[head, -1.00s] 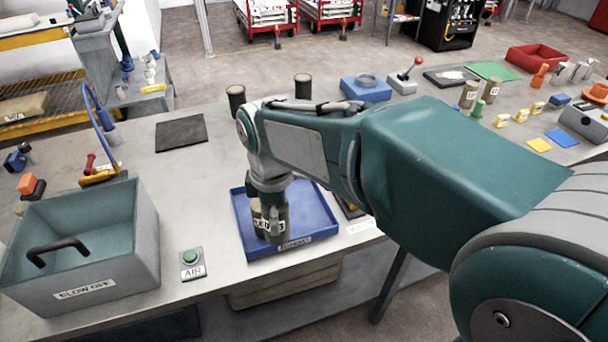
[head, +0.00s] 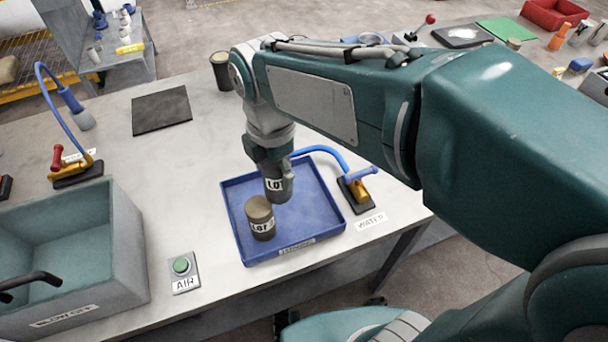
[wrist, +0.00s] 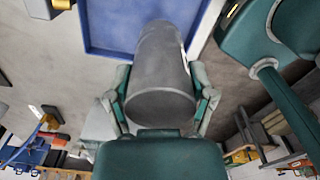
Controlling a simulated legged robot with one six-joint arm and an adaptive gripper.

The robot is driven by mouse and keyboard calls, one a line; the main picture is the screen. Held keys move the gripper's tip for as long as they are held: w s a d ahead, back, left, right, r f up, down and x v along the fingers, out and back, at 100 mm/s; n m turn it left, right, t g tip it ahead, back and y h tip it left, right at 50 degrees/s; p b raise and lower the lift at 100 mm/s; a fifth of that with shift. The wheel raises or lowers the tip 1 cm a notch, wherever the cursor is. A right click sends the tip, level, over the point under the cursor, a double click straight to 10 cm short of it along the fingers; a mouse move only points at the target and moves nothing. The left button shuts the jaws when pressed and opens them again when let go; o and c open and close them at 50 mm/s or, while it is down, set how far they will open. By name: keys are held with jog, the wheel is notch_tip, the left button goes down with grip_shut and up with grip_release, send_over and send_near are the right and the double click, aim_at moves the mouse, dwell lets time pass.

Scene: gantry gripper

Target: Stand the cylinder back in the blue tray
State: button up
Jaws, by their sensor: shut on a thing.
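The blue tray (head: 238,235) lies on the bench in front of me, with a label on its front wall. One grey-brown cylinder with a LOT label (head: 260,215) stands upright at the tray's left front. My gripper (head: 272,160) is shut on a second LOT cylinder (head: 277,187), just behind and right of the standing one. The held cylinder looks nearly upright over the tray; I cannot tell whether its base touches the floor. In the wrist view the held cylinder (wrist: 160,70) fills the space between my fingers, and the tray (wrist: 110,25) shows behind it.
A water nozzle with a blue hose (head: 358,188) stands close to the tray's right side. The green AIR button (head: 181,266) and grey blow-off bin (head: 110,235) are at left. A dark mat (head: 162,110) and dark cup (head: 221,72) are behind. The tray's right half looks clear.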

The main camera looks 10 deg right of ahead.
jog(key=w+d+f, duration=0.1)
jog(key=w+f, duration=0.1)
jog(key=f, duration=0.1)
jog(key=w+d+f, duration=0.2)
jog(key=f, duration=0.1)
jog(key=w+d+f, duration=0.1)
jog(key=d+f, duration=0.1)
jog(key=f, duration=0.1)
jog(key=shift+w+d+f, duration=0.1)
jog(key=shift+w+f, duration=0.1)
jog(key=shift+w, duration=0.2)
jog(key=shift+f, duration=0.45)
jog(key=o, duration=1.3)
jog(key=shift+f, duration=0.1)
jog(key=shift+c, duration=0.2)
notch_tip(320, 180, up, 12)
